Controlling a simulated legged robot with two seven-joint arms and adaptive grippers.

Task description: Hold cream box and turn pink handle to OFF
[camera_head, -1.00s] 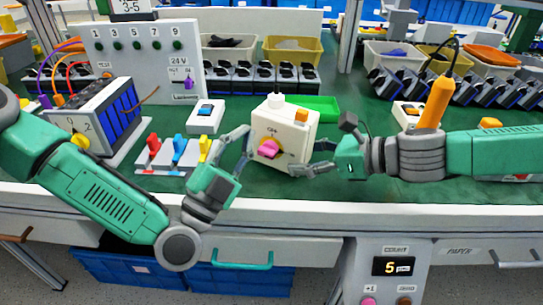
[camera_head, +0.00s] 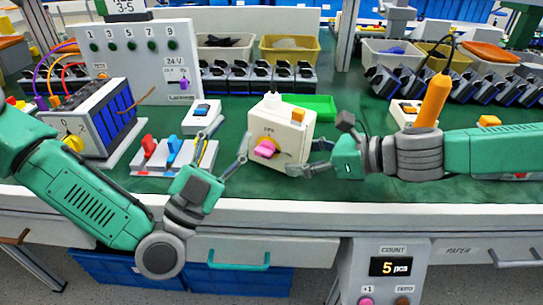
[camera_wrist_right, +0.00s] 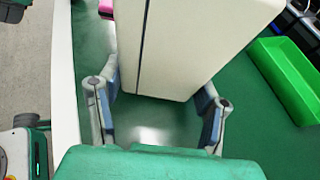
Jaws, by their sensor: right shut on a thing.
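The cream box (camera_head: 296,133) stands on the green bench top, slightly turned. In the right wrist view the box (camera_wrist_right: 185,45) is between the fingers of this gripper (camera_wrist_right: 160,97). My left gripper (camera_head: 232,128) is open and empty, left of the handle and apart from it.
A switch block with red, blue and yellow levers (camera_head: 172,152) sits close by my left gripper. A white switch box (camera_head: 202,112) is behind it. A green tray (camera_head: 322,107) lies behind the cream box. An orange-handled tool (camera_head: 434,100) stands behind my right arm.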

